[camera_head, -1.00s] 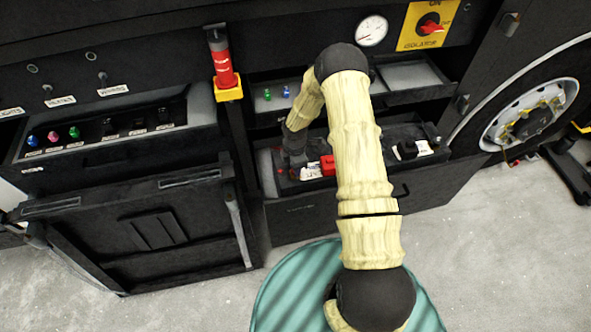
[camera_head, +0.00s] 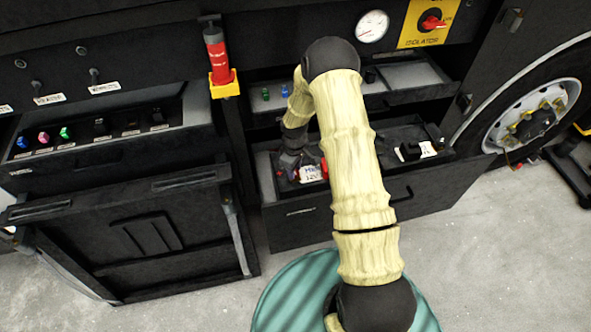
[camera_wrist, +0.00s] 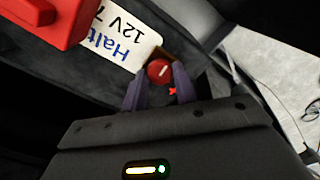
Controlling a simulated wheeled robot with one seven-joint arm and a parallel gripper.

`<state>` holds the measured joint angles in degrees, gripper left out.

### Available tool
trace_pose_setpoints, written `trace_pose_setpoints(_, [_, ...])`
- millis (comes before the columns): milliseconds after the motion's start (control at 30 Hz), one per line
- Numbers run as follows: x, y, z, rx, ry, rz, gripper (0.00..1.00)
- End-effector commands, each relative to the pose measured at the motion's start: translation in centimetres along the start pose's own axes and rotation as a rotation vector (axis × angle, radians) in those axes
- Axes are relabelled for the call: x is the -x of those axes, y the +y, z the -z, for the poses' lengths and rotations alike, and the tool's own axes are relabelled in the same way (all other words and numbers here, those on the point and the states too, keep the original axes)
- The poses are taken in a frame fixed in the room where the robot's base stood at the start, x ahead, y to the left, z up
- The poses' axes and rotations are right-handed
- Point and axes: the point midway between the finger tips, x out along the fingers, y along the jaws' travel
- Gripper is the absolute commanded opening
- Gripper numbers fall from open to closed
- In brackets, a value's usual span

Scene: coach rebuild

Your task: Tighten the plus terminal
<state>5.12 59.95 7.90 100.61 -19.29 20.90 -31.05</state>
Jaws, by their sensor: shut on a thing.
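The plus terminal (camera_wrist: 159,69) is a red round knob with a white line on top, seen in the wrist view beside a small red plus mark (camera_wrist: 172,91). My gripper (camera_wrist: 160,74) has its two dark fingers on either side of the knob and is shut on it. A white label (camera_wrist: 124,40) with handwritten blue and black text lies next to the knob. The label also shows in the head view (camera_head: 311,173), in the open lower drawer. In the head view my arm hides the knob and much of the drawer.
A red block (camera_wrist: 42,20) sits close to the label. The lower drawer (camera_head: 300,212) has an upper tray (camera_head: 405,97) above it. A left drawer (camera_head: 118,152) holds coloured parts. A red cylinder (camera_head: 218,58) stands in a yellow holder. Pale floor (camera_head: 480,235) is free at right.

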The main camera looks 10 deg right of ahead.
Motion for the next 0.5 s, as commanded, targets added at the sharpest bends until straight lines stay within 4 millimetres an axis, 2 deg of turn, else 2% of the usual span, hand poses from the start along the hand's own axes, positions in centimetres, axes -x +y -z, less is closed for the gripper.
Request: trace_pose_setpoints(500, [0.05,0.27,0.0,-0.069,0.001,-0.007,0.06])
